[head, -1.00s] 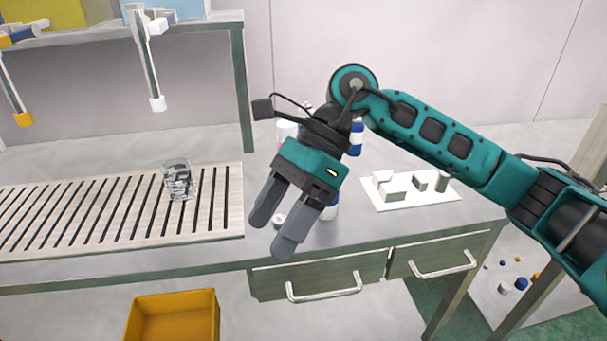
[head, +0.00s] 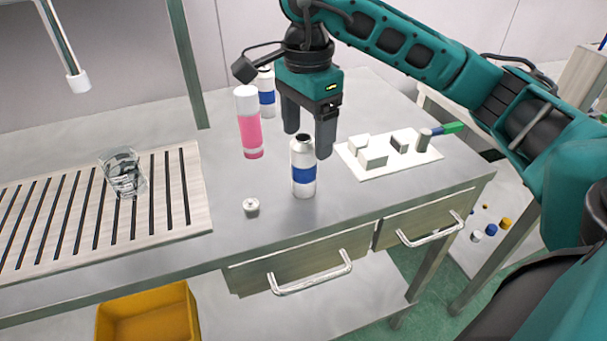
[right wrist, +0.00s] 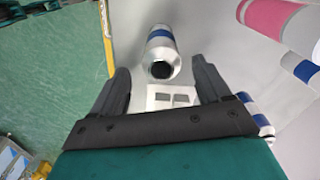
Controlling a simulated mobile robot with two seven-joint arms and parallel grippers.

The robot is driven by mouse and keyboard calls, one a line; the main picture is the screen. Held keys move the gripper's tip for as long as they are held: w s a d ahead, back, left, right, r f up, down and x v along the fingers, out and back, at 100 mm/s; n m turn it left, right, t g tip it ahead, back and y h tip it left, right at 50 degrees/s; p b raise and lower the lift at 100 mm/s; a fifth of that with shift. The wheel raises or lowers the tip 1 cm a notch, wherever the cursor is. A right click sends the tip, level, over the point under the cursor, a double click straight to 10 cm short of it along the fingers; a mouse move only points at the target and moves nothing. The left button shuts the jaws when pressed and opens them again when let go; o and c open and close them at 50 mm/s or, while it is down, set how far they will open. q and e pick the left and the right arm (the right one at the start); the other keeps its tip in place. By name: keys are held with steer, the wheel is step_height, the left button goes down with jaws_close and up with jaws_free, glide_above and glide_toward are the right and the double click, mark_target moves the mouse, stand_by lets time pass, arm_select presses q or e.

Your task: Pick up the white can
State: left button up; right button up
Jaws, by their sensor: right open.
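A white can (head: 304,180) with a blue band and a dark open top stands upright on the grey bench near its front edge. It also shows in the right wrist view (right wrist: 160,42), beyond the fingertips and roughly centred between them. My right gripper (head: 308,143) points down just above and behind the can's top; its fingers are open and empty, and the right wrist view (right wrist: 160,74) shows the same gap. My left gripper is out of view.
A pink bottle with a white cap (head: 250,130) stands left of the can. A white plate (head: 404,163) with blocks lies right. A glass (head: 122,172) stands on the slatted rack (head: 195,210).

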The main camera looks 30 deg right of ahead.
mark_target(304, 157)
steer(key=f, duration=0.5)
steer(key=shift+w+a+f, duration=0.1)
steer(key=shift+a+f, duration=0.1)
steer(key=shift+f, duration=0.1)
steer(key=shift+c, duration=0.2)
steer(key=c, duration=1.1)
steer(key=shift+r, duration=0.15)
